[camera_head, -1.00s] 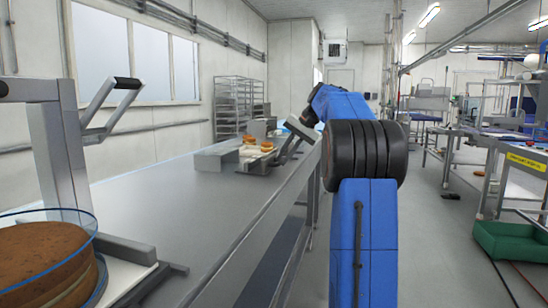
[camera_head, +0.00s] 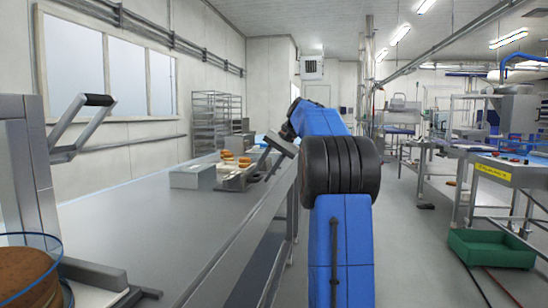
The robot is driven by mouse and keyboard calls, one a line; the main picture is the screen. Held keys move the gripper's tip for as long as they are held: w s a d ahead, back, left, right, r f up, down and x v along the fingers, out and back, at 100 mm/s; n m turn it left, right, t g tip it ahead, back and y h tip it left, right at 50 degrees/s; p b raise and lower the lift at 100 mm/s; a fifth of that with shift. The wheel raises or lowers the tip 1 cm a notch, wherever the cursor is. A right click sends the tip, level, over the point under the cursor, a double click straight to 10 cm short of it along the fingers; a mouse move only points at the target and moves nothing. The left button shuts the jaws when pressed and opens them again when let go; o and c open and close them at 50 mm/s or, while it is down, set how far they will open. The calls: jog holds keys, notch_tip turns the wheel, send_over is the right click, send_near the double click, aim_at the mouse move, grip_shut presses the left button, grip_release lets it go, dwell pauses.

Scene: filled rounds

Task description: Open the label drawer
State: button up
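I cannot pick out a label drawer in this view. My blue arm with its black ribbed joint reaches forward along the right edge of the long grey counter (camera_head: 150,215). A grey metal box (camera_head: 192,178) sits on the counter left of the arm.
A lever-handled press (camera_head: 38,160) and a brown cake (camera_head: 28,277) under a clear ring stand at the near left. A wire rack (camera_head: 212,118) stands at the back. A green crate (camera_head: 490,250) lies under the right-hand table (camera_head: 525,178). The floor between is mostly clear.

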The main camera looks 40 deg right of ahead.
jog(key=v, duration=1.6)
jog(key=shift+r, duration=0.35)
jog(key=shift+s+d, duration=0.1)
